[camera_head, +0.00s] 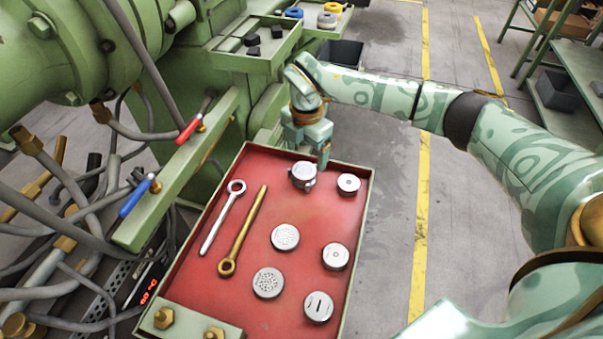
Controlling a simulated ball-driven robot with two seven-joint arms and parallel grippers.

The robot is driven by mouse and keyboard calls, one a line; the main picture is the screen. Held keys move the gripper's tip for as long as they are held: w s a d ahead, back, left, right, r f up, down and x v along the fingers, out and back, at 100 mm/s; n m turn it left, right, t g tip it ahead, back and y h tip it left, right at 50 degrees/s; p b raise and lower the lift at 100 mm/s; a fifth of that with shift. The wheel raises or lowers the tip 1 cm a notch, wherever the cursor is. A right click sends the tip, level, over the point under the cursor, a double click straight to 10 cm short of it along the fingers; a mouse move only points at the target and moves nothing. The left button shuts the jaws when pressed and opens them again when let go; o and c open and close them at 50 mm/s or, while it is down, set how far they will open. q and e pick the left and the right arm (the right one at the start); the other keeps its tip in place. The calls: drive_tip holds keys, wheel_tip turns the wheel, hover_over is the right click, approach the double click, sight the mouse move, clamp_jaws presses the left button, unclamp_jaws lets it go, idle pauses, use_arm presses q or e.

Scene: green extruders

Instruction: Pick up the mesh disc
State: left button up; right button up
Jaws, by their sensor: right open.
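My right gripper (309,148) is open, pointing down over the tray's far edge, just above a silver round part (302,175). Its fingers partly overlap that part in the view, and contact is unclear. My left gripper is not in view.
A silver disc with one hole (348,184), another (336,257) and a slotted disc (319,306) lie along the tray's right side. A silver wrench (222,218) and a brass wrench (243,230) lie left.

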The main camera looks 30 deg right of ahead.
sight(305, 169)
drive_tip(key=shift+f, duration=0.4)
wheel_tip(305, 169, down, 4)
drive_tip(key=b, duration=0.3)
drive_tip(key=shift+w+f, duration=0.1)
drive_tip(key=shift+f, duration=0.3)
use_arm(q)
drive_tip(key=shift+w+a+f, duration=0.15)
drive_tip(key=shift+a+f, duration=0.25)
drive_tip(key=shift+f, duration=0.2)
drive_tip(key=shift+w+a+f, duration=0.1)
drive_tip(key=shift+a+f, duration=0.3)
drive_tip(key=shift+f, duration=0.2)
use_arm(e)
drive_tip(key=shift+r, duration=0.2)
drive_tip(key=shift+c, duration=0.3)
drive_tip(key=c, duration=1.1)
